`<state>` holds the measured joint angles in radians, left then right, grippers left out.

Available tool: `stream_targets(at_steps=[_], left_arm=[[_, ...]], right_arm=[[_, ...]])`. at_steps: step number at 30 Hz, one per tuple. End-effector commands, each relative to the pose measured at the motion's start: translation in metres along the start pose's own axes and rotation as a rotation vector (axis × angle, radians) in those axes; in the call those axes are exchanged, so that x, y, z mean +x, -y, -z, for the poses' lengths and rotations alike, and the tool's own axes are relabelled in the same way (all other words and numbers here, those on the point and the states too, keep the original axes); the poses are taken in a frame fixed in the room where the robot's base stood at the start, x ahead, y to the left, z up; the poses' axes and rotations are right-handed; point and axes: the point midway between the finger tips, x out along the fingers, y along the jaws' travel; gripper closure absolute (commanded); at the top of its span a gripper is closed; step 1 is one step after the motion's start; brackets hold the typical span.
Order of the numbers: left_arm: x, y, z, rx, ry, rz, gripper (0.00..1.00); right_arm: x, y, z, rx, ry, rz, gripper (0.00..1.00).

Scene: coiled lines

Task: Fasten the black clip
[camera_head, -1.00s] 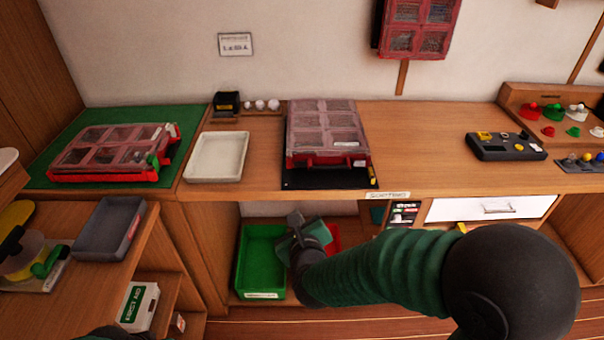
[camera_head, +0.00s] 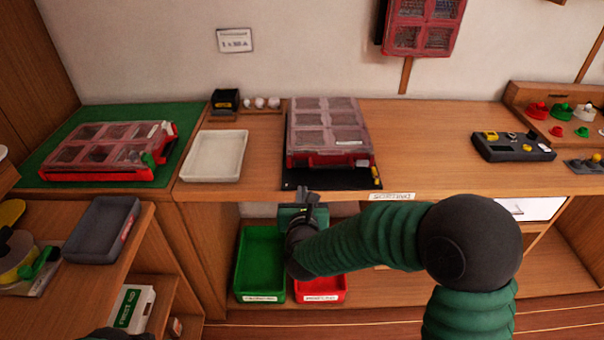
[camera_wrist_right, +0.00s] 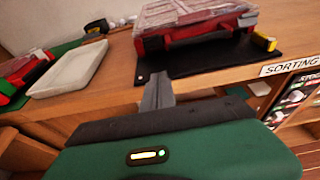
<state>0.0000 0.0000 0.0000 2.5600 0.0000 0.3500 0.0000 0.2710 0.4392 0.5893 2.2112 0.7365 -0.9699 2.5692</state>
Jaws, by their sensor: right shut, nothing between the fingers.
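A red case with a clear compartment lid (camera_head: 328,130) sits lid down on a black mat (camera_head: 300,181) at the bench's front edge. It also shows in the right wrist view (camera_wrist_right: 200,30). A dark patch (camera_wrist_right: 153,43) shows at its front left corner there; I cannot tell whether this is the black clip. In the head view no black clip can be made out. My right gripper (camera_head: 309,199) is shut and empty, just in front of the bench edge below the mat. Its closed fingers (camera_wrist_right: 157,92) point at the mat, apart from the case.
A white tray (camera_head: 215,157) stands left of the case. Another red case (camera_head: 110,152) lies on a green mat (camera_head: 44,172). Below the bench are a green bin (camera_head: 259,262) and a red bin (camera_head: 320,288). A black control box (camera_head: 512,147) is at right, with clear bench between.

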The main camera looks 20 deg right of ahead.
Motion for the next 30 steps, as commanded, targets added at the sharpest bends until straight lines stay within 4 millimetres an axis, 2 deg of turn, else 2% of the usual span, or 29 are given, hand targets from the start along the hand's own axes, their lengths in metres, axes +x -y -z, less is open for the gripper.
stream_targets(at_steps=[5, 7, 12, 25, 30], left_arm=[[0.003, 0.0, -0.001, 0.0, 0.0, 0.0, 0.64], [-0.004, 0.0, 0.001, 0.0, 0.0, 0.0, 0.64], [-0.008, 0.0, 0.002, 0.0, 0.0, 0.0, 0.64], [-0.009, 0.0, 0.002, 0.0, 0.0, 0.0, 0.64], [-0.02, 0.0, 0.005, 0.0, 0.0, 0.0, 0.64]], right_arm=[[0.039, 0.0, 0.001, 0.0, -0.001, 0.001, 1.0], [0.041, 0.001, -0.018, 0.001, 0.005, 0.001, 1.0], [0.045, 0.001, -0.036, 0.0, 0.002, 0.001, 1.0], [0.046, 0.0, -0.04, -0.001, 0.0, 0.0, 1.0], [0.046, 0.0, -0.045, 0.0, -0.02, 0.0, 1.0]])
